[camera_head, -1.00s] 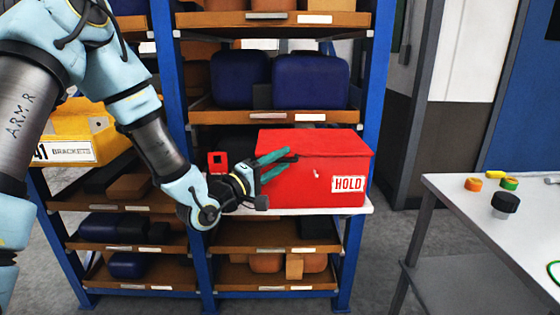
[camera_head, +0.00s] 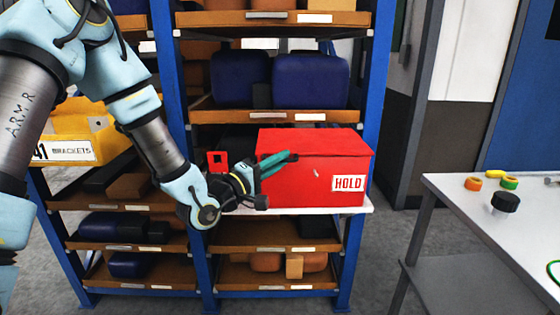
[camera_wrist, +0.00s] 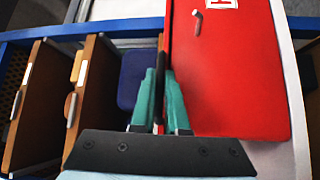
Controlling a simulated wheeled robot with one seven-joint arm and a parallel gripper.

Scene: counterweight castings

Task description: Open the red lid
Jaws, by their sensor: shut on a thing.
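The red lid (camera_head: 325,140) lies closed on top of a red box (camera_head: 335,200) with a white HOLD label, on the shelf rack. My gripper (camera_head: 280,160) reaches in from the left at the lid's left front edge. Its green fingers are close together. In the wrist view, the fingers (camera_wrist: 160,100) are shut on a thin dark bar (camera_wrist: 160,60) alongside the red edge. The bar seems to be the lid's handle, though the fingers hide most of it. A small peg (camera_wrist: 197,21) shows on the box's front.
A small red object (camera_head: 217,158) is just behind my gripper. A yellow BRACKETS bin (camera_head: 75,145) stands at left. A grey table (camera_head: 450,210) with small parts stands at right; floor shows between.

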